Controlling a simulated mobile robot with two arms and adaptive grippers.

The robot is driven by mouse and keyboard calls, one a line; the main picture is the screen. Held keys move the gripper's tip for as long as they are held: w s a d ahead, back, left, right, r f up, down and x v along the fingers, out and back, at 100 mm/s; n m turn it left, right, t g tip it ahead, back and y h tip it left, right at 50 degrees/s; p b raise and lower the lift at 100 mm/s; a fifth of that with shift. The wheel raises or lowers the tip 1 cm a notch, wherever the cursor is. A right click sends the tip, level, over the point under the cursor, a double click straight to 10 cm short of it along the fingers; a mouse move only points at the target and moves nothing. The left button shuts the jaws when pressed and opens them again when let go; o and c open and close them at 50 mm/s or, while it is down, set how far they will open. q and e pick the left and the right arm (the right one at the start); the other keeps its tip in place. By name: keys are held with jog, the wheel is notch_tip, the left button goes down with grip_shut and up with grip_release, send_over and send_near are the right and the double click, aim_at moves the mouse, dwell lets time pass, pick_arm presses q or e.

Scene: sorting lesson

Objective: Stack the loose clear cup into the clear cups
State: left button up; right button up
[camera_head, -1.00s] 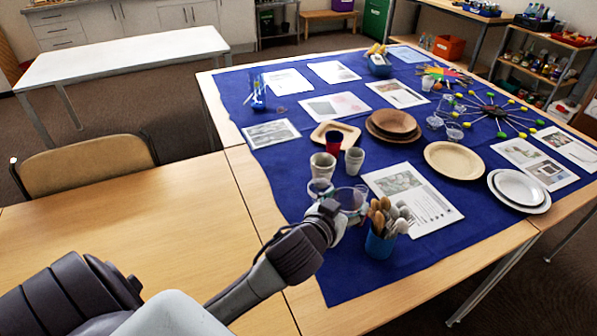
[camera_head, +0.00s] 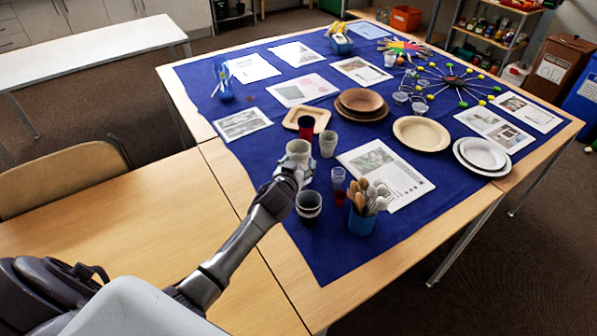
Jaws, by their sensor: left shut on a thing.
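My left gripper (camera_head: 298,172) is shut at the front left of the blue cloth, in front of a grey cup. It is shut on a clear cup, mostly hidden by the fingers. Another clear cup (camera_head: 338,177) stands to the right of the gripper, close to a small red cup (camera_head: 339,197). A dark-and-white cup (camera_head: 308,205) stands just in front of the gripper. More clear cups (camera_head: 418,104) stand farther back, near the brown plates. My right gripper is out of view.
Grey cups (camera_head: 329,144) and a dark red cup (camera_head: 306,128) stand close behind the gripper. A blue holder of wooden cutlery (camera_head: 361,222) stands to the right. Plates (camera_head: 422,133) and printed sheets (camera_head: 385,175) cover the cloth beyond. The bare wooden table (camera_head: 130,235) at left is clear.

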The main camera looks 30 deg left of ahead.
pick_arm(q)
jog(key=shift+f, duration=1.3)
jog(key=shift+f, duration=0.1)
jog(key=shift+f+b, duration=0.3)
jog(key=shift+b, duration=0.15)
jog(key=o, duration=0.7)
jog(key=shift+r, duration=0.1)
